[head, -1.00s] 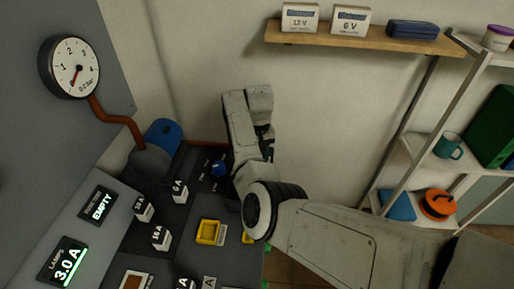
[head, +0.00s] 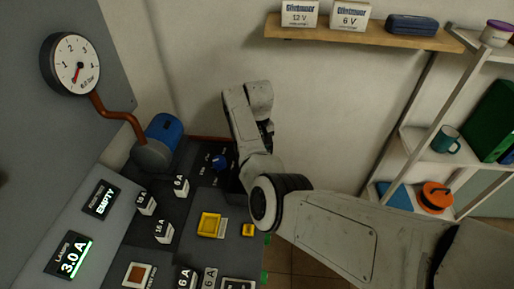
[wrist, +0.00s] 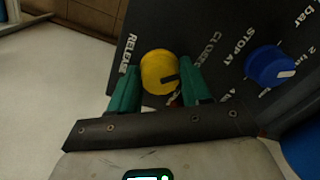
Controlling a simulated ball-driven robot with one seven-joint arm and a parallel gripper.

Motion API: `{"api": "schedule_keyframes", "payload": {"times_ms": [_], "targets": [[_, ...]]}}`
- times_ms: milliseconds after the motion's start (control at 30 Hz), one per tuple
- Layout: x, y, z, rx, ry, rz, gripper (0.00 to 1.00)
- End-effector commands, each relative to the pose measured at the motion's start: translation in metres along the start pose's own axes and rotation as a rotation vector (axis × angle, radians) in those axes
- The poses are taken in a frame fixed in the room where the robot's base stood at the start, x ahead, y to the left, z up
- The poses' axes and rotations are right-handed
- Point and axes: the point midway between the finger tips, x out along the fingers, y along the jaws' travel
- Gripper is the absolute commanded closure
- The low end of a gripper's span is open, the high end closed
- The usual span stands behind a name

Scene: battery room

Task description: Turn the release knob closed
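The yellow release knob (wrist: 160,72) is on the dark panel in the wrist view, between the words RELEASE and CLOSED. It has a dark notch at its lower right. My gripper (wrist: 160,75) has its green fingers apart, one on each side of this knob. Their inner edges are very near its sides, but I cannot tell if they touch it. In the head view my arm hides the knob and the fingertips. A round gauge (head: 71,65) on the wall has its red needle low and reads about 0.0 bar.
A blue knob (wrist: 270,65) is right of the yellow one, by my right finger; it also shows in the head view (head: 220,162). A blue cylinder (head: 163,132), a yellow square holder (head: 208,225) and several white labelled blocks stand on the bench. A shelf (head: 360,37) hangs above.

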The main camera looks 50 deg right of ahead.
Motion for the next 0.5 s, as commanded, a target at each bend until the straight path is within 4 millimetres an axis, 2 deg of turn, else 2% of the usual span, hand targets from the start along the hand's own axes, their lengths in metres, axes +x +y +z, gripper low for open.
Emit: {"api": "schedule_keyframes", "payload": {"times_ms": [33,200,500], "targets": [[-0.0002,-0.0002,-0.0002,0.0,0.0,0.0,0.47],[-0.0002,0.0001,0.0,0.001,0.0,0.001,0.31],[-0.0036,0.0005,-0.0004,0.002,0.001,0.002,0.31]]}}
